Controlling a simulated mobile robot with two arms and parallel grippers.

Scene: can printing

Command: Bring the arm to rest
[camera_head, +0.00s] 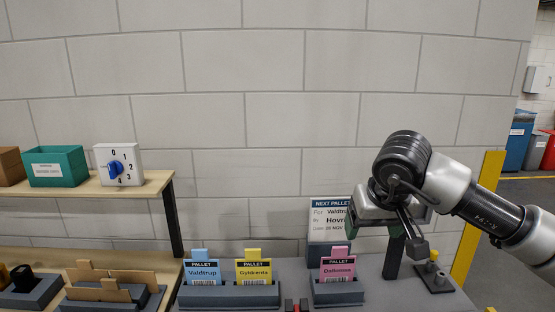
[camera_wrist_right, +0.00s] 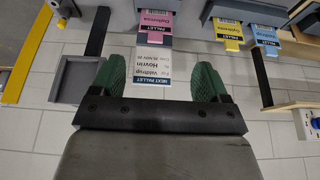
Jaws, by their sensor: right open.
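My right gripper (camera_head: 388,222) reaches in from the right, above the right part of the grey table. Its two green-padded fingers stand wide apart in the right wrist view (camera_wrist_right: 161,75), with nothing held between them. Beyond the fingers is the white "NEXT PALLET" sign (camera_head: 325,215), which also shows in the right wrist view (camera_wrist_right: 153,62). In the head view the gripper partly covers the sign's right side. My left gripper is not in view.
Blue (camera_head: 202,273), yellow (camera_head: 253,271) and pink (camera_head: 338,268) pallet cards stand in grey holders (camera_head: 230,296) below. A wooden shelf (camera_head: 80,187) at left bears a green box (camera_head: 55,168) and a white dial box (camera_head: 119,163). A yellow post (camera_head: 478,215) stands behind my right arm.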

